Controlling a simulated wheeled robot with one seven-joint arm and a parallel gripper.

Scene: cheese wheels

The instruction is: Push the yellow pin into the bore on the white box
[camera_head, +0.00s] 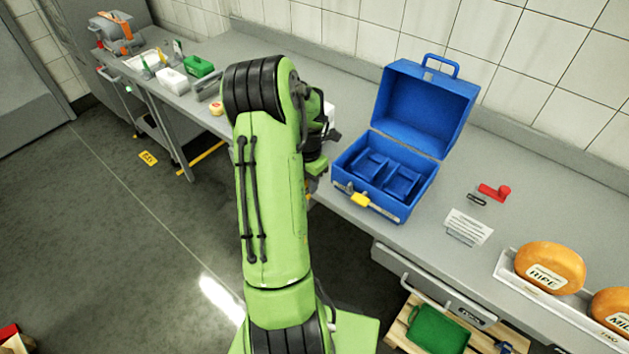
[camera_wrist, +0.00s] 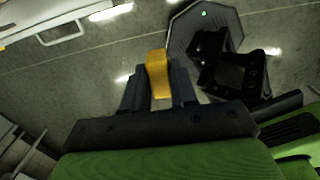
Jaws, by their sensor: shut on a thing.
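In the wrist view my gripper (camera_wrist: 159,88) is shut on a yellow piece, the yellow pin (camera_wrist: 158,72), which sticks out beyond the dark fingers. Floor shows behind the pin. In the head view my green arm hides the fingers and the held pin. A white block (camera_head: 331,112) shows only in part behind my arm, and I cannot tell whether it is the white box. Another small white box (camera_head: 171,79) stands on the bench at the left. I see no bore on either.
An open blue case (camera_head: 407,205) with a raised lid stands on the bench right of my arm. A red-handled tool (camera_head: 494,191), a small card (camera_head: 467,228) and orange cheese wheels (camera_head: 549,267) lie further right. A green box (camera_head: 198,66) stands at the left.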

